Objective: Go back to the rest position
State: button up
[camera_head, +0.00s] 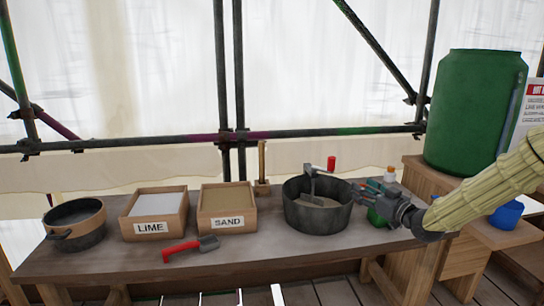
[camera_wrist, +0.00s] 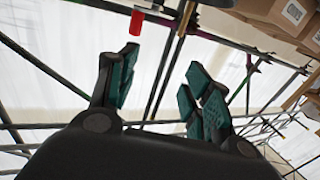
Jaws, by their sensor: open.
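My gripper (camera_head: 372,189) is at the right end of the bench, just right of the black mixing tub (camera_head: 316,218). Its teal fingers are apart. In the wrist view my gripper (camera_wrist: 160,78) is open with nothing between the fingers. A crank with a red handle (camera_head: 331,163) stands up out of the tub, and this red handle also shows at the top of the wrist view (camera_wrist: 137,22). A green container (camera_head: 376,217) is partly hidden behind my gripper.
The wooden bench (camera_head: 110,265) holds a pot (camera_head: 88,241), a LIME box (camera_head: 152,228), a SAND box (camera_head: 228,224) and a red-handled trowel (camera_head: 185,249). A green barrel (camera_head: 470,110) and a blue object (camera_head: 507,214) are at the right. Scaffold poles (camera_head: 180,141) run behind.

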jog(key=s+a+f+m+g+h+p, duration=0.1)
jog(key=s+a+f+g, duration=0.1)
jog(key=s+f, duration=0.65)
jog(key=s+a+f+m+g+h+p, duration=0.25)
jog(key=s+f, duration=0.25)
jog(key=f, duration=0.7)
jog(key=s+a+f+m+g+h+p, duration=0.1)
jog(key=s+a+f+g, duration=0.2)
jog(key=s+f, duration=0.55)
jog(key=s+f+g+h+p, duration=0.2)
jog(key=s+f+g, duration=0.2)
jog(key=s, duration=1.4)
jog(key=s+f+m+g+h+p, duration=0.1)
jog(key=s+f+g, duration=0.3)
jog(key=s, duration=1.4)
notch_tip(320, 180, down, 5)
jog(key=shift+s+d+r+h+p, duration=0.1)
jog(key=shift+s+d+h+p, duration=0.05)
jog(key=shift+d+h+p, duration=0.3)
jog(key=shift+a+g, duration=0.1)
jog(key=shift+g, duration=0.15)
